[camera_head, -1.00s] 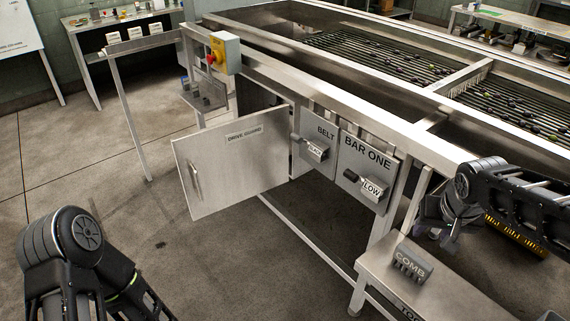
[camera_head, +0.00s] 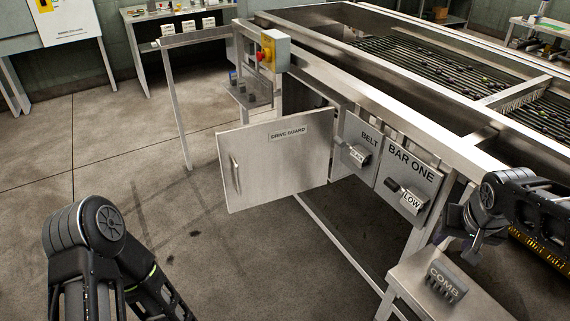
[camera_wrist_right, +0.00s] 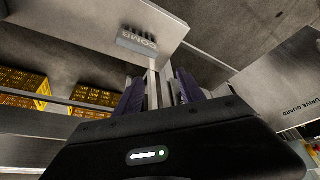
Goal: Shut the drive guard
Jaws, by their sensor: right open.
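The drive guard (camera_head: 290,165) is a flat grey metal door with its name on a label. It stands open, swung out from the machine's side, hinged at its right edge beside the BELT panel. Its bar handle (camera_head: 235,174) is near the free left edge. The door's lettered face also shows at the right of the right wrist view (camera_wrist_right: 290,82). My right gripper (camera_head: 468,245) is open and empty at the right, well apart from the guard, by the COMB shelf. Its fingers show in the wrist view (camera_wrist_right: 158,92). My left arm shows at lower left, but its gripper is out of frame.
The BELT panel (camera_head: 358,142) and BAR ONE panel (camera_head: 413,166) carry levers right of the guard. A red knob on a yellow box (camera_head: 272,50) is above it. The COMB block (camera_head: 447,281) sits on a low shelf. The floor before the guard is clear.

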